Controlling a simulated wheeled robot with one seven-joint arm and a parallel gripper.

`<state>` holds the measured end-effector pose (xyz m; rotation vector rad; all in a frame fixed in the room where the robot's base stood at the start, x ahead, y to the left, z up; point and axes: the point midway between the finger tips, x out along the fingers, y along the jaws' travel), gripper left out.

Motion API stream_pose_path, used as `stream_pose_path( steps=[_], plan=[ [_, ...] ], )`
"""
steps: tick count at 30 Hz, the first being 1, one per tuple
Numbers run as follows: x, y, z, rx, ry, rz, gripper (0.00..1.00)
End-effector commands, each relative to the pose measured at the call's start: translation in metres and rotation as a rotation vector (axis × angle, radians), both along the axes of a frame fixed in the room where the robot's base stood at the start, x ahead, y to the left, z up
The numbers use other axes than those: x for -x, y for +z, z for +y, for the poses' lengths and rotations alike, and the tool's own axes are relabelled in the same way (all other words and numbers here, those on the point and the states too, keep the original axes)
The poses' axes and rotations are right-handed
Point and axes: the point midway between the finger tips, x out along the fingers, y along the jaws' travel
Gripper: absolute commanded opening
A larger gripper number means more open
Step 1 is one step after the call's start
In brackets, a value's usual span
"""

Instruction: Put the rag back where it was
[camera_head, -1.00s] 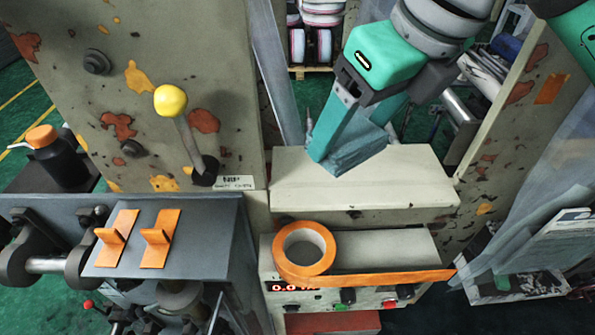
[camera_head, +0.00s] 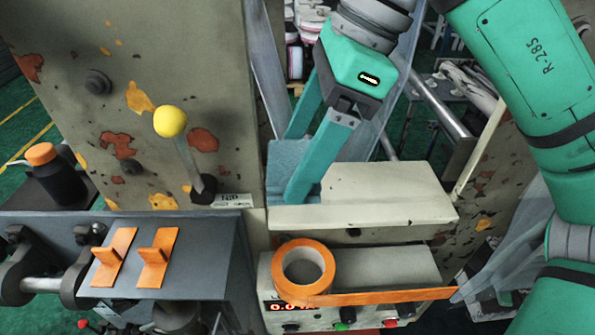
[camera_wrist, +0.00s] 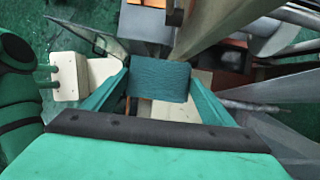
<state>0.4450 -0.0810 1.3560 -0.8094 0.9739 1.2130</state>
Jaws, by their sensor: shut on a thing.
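The rag (camera_head: 282,168) is a folded blue-teal cloth. In the head view it is at the left end of the cream ledge (camera_head: 390,208), near the post; I cannot tell whether it touches the ledge. My gripper (camera_head: 295,170) is shut on it, one finger on each side. The nearer finger hides part of the cloth. In the wrist view the rag (camera_wrist: 160,83) spans the gap between my fingertips (camera_wrist: 160,92), with cream surface showing below and beside it.
A yellow-knobbed lever (camera_head: 171,123) stands left of the rag. An orange tape roll (camera_head: 303,273) with a strip pulled out sits on the control box below the ledge. Orange switches (camera_head: 157,258) and a dark bottle (camera_head: 58,175) are at left. The ledge's right part is clear.

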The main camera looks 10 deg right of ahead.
Motion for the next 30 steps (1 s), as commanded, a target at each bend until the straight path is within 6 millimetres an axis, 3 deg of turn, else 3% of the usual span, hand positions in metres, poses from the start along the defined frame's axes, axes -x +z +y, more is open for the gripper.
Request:
stream_pose_path(
  steps=[3, 12, 20, 26, 30],
  plan=[
    [-0.023, -0.015, -0.004, -0.002, 0.0, 0.002, 0.56],
    [-0.054, -0.053, -0.01, -0.001, -0.001, 0.0, 0.56],
    [-0.065, -0.067, -0.012, -0.002, -0.002, 0.002, 0.56],
    [-0.065, -0.094, -0.012, -0.001, -0.001, 0.0, 0.56],
    [-0.065, -0.097, -0.012, 0.0, -0.002, -0.001, 0.56]
  ],
)
